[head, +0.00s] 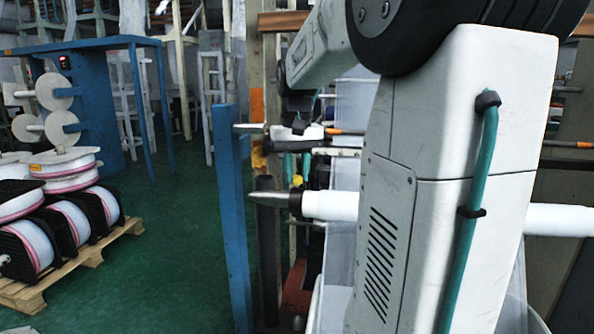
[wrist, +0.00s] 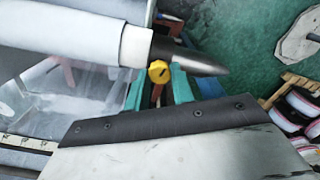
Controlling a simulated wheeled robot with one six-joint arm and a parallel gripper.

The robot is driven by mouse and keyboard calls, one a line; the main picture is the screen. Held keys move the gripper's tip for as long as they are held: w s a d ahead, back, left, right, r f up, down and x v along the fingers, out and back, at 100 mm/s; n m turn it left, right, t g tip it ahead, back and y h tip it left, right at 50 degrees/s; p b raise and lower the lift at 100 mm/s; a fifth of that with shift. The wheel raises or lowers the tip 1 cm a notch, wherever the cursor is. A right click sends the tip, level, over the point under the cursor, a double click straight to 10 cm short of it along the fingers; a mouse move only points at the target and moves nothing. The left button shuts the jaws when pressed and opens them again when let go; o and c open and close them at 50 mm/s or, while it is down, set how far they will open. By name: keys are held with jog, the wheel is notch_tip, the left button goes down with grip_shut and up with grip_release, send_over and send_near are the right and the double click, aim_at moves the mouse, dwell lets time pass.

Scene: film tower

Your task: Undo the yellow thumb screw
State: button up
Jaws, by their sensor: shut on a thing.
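The yellow thumb screw (wrist: 158,72) shows in the wrist view as a small round knob with a dark mark, just below the white roll's end. It also shows small in the head view (head: 297,180), just above the dark metal shaft tip. My gripper (wrist: 160,84) has its teal fingers on either side of the screw and is shut on it. In the head view my gripper (head: 297,167) reaches down to the knob from above. The screw's threaded part and the exact finger contact are hidden.
A white roll (wrist: 75,28) with a dark tapered metal tip (wrist: 190,60) lies close beside my fingers. A blue post (head: 232,215) stands left of the gripper. Spools (head: 65,160) on a wooden pallet (head: 75,270) stand at the left. Green floor (head: 165,240) between is clear.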

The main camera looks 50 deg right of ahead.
aim_at(297, 177)
jog(key=o, duration=1)
notch_tip(297, 177, up, 8)
jog(key=shift+f, duration=0.1)
